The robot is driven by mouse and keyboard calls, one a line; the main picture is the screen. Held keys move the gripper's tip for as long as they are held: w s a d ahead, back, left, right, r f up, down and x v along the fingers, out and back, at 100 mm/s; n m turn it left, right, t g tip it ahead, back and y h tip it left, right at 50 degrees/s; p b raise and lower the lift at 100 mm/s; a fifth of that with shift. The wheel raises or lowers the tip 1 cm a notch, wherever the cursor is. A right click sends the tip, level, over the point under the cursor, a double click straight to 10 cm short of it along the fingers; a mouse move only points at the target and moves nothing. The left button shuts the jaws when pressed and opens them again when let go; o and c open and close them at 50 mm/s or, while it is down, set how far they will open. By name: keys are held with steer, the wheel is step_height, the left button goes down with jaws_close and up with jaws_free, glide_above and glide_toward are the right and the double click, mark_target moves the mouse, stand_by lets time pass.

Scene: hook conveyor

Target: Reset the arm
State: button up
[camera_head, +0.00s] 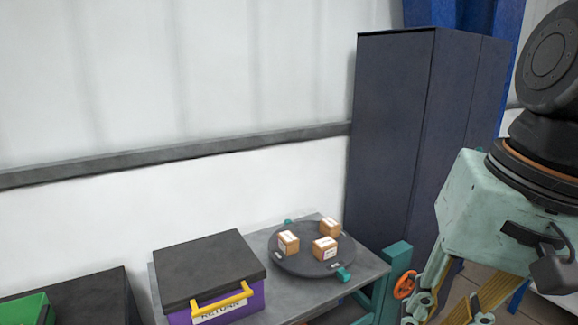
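My gripper (485,225) is at the right edge, close to the camera. It hangs from the dark wrist joints of my arm. Its pale green body and part of its linkage show, but the fingertips are cut off by the frame's lower edge. I cannot tell whether it is open or shut, or whether it holds anything. It appears to the right of the grey table (355,268), in front of the dark cabinet.
A dark round turntable (290,262) with three small cardboard boxes (325,248) sits on the table. A purple bin (240,305) with a dark lid stands left of it. A green bin (25,310) is at lower left. A tall dark cabinet (400,130) stands behind.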

steer(key=shift+s+d+r+n+t+h, duration=0.25)
steer(key=shift+s+d+n+t, duration=0.15)
steer(key=shift+s+n, duration=0.25)
steer(key=shift+s+d+r+n+t+h, duration=0.35)
steer(key=shift+s+d+n, duration=0.1)
steer(key=shift+s+n, duration=0.2)
steer(key=shift+s+d+r+n+t+h, duration=0.2)
steer(key=shift+s+d+n+t, duration=0.2)
steer(key=shift+s+n, duration=0.25)
steer(key=shift+o, duration=0.7)
steer(key=shift+w, duration=0.1)
stand_by(0.8)
